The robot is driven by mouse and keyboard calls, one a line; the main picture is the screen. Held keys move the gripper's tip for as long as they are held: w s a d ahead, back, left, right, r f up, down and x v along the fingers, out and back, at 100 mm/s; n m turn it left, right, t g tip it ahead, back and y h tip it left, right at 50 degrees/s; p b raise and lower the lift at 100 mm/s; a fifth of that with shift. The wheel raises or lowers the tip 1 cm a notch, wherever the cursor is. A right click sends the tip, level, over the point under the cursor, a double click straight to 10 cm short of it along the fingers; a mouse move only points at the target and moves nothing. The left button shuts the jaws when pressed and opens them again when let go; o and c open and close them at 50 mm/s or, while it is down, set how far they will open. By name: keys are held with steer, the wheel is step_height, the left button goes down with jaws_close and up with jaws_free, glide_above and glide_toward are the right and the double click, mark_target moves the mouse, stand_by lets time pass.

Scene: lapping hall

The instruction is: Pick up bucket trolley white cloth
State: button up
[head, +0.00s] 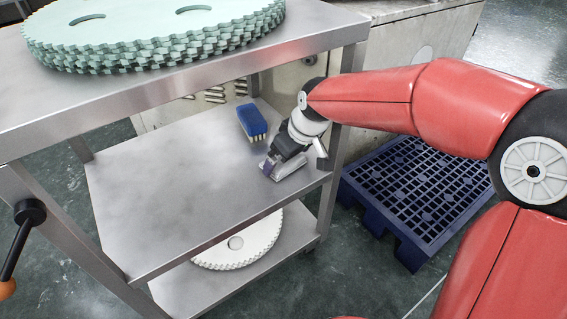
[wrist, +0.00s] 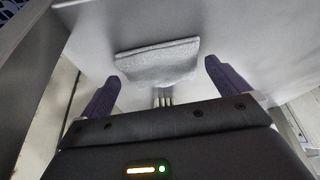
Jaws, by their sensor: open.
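The white cloth (wrist: 158,62) shows in the wrist view as a folded, light grey-white piece lying on the grey metal surface. It lies ahead of my gripper (wrist: 161,72), between the lines of its two purple fingers. The fingers are wide apart, with nothing clamped between them. In the head view my gripper (head: 274,169) is low over the right part of the trolley's middle shelf (head: 165,200). There I cannot clearly tell the cloth from the gripper parts around it.
A blue brush (head: 252,122) lies on the same shelf just behind my gripper. Green toothed discs (head: 150,35) are stacked on the top shelf, which overhangs. A white toothed disc (head: 240,246) lies on the bottom shelf. A blue pallet (head: 415,195) stands on the floor at right.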

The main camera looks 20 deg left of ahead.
steer(key=shift+w+a+f, duration=0.1)
steer(key=shift+f, duration=0.2)
steer(key=shift+c, duration=0.4)
steer(key=c, duration=0.6)
steer(key=shift+r, duration=0.1)
steer(key=shift+r, duration=0.2)
step_height(320, 180, up, 3)
steer(key=shift+r+p, duration=0.1)
steer(key=shift+p, duration=0.55)
steer(key=s+d, duration=0.3)
steer(key=d, duration=0.2)
steer(key=s+d+p, duration=0.1)
steer(key=s+d, duration=0.2)
steer(key=d, duration=0.2)
steer(key=s+d, duration=0.3)
steer(key=d, duration=0.2)
steer(key=shift+s+d+p, duration=0.1)
steer(key=shift+s+p, duration=0.25)
steer(key=shift+p, duration=0.05)
